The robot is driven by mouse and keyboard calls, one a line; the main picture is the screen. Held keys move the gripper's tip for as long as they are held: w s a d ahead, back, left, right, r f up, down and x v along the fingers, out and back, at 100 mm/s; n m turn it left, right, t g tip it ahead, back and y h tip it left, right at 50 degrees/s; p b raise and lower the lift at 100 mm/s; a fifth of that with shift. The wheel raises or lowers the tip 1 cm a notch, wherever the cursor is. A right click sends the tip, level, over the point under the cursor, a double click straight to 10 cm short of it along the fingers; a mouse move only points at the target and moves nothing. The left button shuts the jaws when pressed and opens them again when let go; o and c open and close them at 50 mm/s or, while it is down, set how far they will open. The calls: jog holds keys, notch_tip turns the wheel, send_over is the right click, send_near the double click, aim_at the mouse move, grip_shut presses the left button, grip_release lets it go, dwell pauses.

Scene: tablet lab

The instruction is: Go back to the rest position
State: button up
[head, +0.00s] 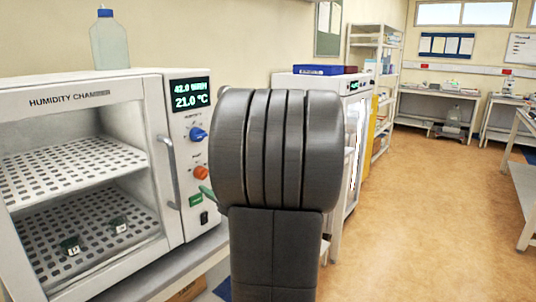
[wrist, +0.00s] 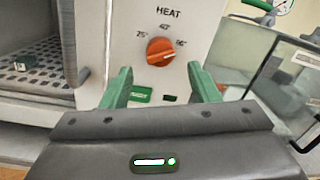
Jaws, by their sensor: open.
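My gripper (wrist: 159,70) is open and empty in the wrist view, its two green fingers apart in front of the chamber's control panel. The orange heat knob (wrist: 160,50) shows between and beyond the fingertips, and a green button (wrist: 140,94) sits below it. I cannot tell whether the fingers touch the panel. In the head view my dark arm hides most of the gripper; only a bit of green finger shows beside the panel. The humidity chamber (head: 120,86) stands at left, its display (head: 190,95) lit with 21.0 °C.
Two small dark items (head: 70,245) lie on the chamber's lower perforated shelf. A bottle (head: 109,42) stands on top of the chamber. A door handle (head: 170,170) juts out at its front. A white cabinet (head: 355,110) stands behind my arm. The floor (head: 430,220) at right is clear.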

aim_at(204, 175)
jog(key=shift+x, duration=2.25)
jog(key=b+v, duration=0.1)
jog(key=v, duration=1.3)
jog(key=p+x, duration=0.1)
jog(key=x, duration=1.3)
jog(key=shift+a, duration=0.15)
jog(key=n+b, duration=0.1)
jog(key=n, duration=0.2)
jog(key=shift+d+f+b, duration=0.1)
jog(key=shift+d+b, duration=0.15)
jog(key=shift+b, duration=0.1)
jog(key=n, duration=0.3)
jog(key=n+b, duration=0.1)
jog(key=n, duration=0.2)
jog(key=shift+w+g+y, duration=0.1)
jog(key=shift+g+y, duration=0.2)
jog(key=shift+y, duration=0.1)
jog(key=n, duration=0.3)
jog(key=n+p, duration=0.1)
jog(key=n, duration=0.2)
jog(key=n+g, duration=0.1)
jog(key=n, duration=0.3)
jog(key=shift+d+r, duration=0.1)
jog(key=shift+r, duration=0.25)
